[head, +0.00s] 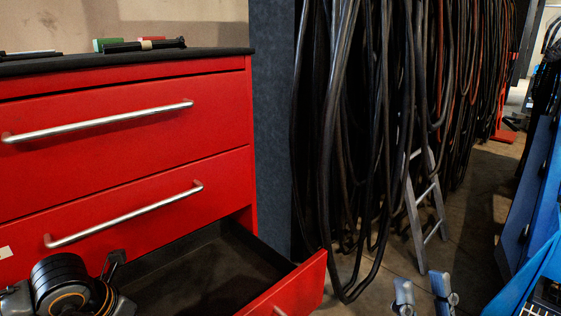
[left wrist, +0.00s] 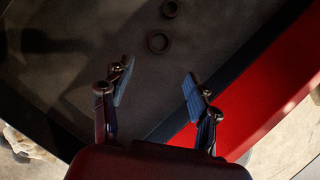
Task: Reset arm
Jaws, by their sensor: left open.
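My left gripper (left wrist: 158,92) is open in the left wrist view, with its blue finger pads apart and nothing between them. It is over the open bottom drawer (head: 290,288), near the drawer's red front panel (left wrist: 265,85). In the head view my left arm shows at the bottom left, and its fingers cannot be made out there. My right gripper (head: 423,293) is at the bottom edge of the head view, right of the drawer. Its two blue fingertips are apart with nothing seen between them.
Two dark rings, one (left wrist: 157,42) nearer the fingers and one (left wrist: 170,8) farther off, lie in the drawer. The red cabinet (head: 120,165) has small items on its dark top. Hanging cables (head: 370,130) and a grey ladder (head: 412,210) stand behind. Blue bins (head: 530,270) are at right.

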